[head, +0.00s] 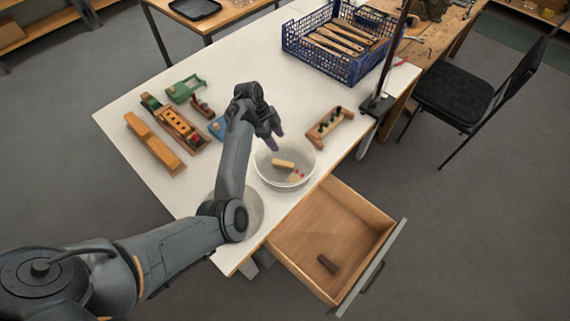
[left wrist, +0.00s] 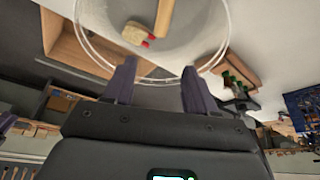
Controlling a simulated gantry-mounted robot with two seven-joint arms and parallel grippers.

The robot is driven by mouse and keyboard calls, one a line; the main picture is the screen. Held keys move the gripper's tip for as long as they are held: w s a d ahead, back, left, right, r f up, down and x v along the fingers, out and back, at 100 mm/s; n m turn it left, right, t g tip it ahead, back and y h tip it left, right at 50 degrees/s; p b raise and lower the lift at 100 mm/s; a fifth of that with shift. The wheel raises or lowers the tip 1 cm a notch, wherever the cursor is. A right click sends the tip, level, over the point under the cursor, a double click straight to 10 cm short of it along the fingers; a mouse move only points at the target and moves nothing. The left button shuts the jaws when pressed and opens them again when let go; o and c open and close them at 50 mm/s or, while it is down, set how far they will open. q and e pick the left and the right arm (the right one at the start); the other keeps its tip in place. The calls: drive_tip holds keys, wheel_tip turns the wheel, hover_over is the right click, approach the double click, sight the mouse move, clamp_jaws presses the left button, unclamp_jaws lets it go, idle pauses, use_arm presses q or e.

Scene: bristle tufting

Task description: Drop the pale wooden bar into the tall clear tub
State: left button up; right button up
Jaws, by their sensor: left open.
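The tall clear tub (head: 260,173) stands near the table's front edge, beside the open drawer; its round rim (left wrist: 226,30) fills the top of the left wrist view. The pale wooden bar (head: 283,164) shows inside the tub's outline, apart from my fingers; it also shows in the left wrist view (left wrist: 164,17). Whether it rests on the bottom is unclear. A pale block (head: 293,179) with red spots lies in the tub beside it. My left gripper (head: 277,141) is open and empty over the tub's back left rim. My right gripper is out of view.
An open wooden drawer (head: 325,232) holds a dark block (head: 327,263). A second clear round container (head: 252,217) is partly behind my left arm. A wooden rack (head: 330,126) stands right of the tub. A blue crate (head: 330,60) and several wooden tools are farther back.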

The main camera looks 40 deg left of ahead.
use_arm(q)
drive_tip(key=v, duration=0.5)
drive_tip(key=shift+a+r, duration=0.1)
drive_tip(key=shift+r, duration=0.3)
